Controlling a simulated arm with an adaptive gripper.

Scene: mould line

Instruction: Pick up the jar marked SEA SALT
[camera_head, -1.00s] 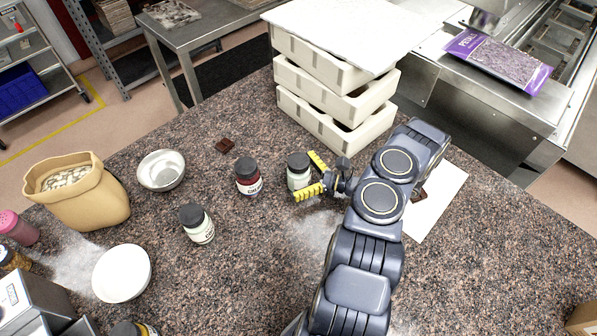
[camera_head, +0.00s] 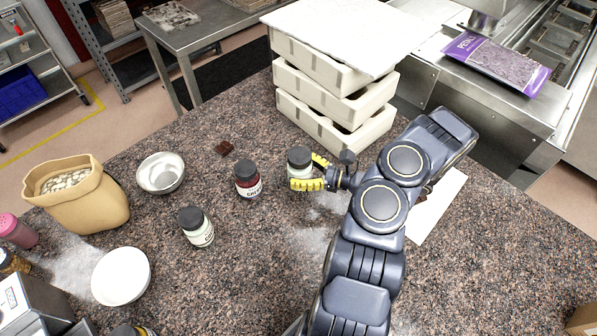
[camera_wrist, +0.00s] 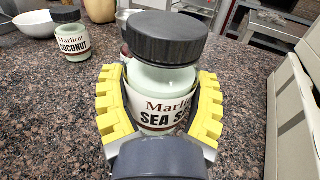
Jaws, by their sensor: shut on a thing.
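The jar marked SEA SALT (camera_wrist: 160,93) has pale contents, a white label and a black lid. It stands upright between the yellow fingers of my gripper (camera_wrist: 160,115) in the wrist view, and part of its label is covered. My gripper (camera_head: 313,173) is shut on this jar (camera_head: 299,157), which shows in the head view near the middle of the counter. The jar appears to be on the counter; I cannot tell of any gap under it.
The COCONUT jar (camera_head: 197,228) stands further left and nearer. Stacked cream trays (camera_head: 335,105) rise behind. A metal bowl (camera_head: 160,174), a sack (camera_head: 85,200) and a white bowl (camera_head: 121,274) are at left.

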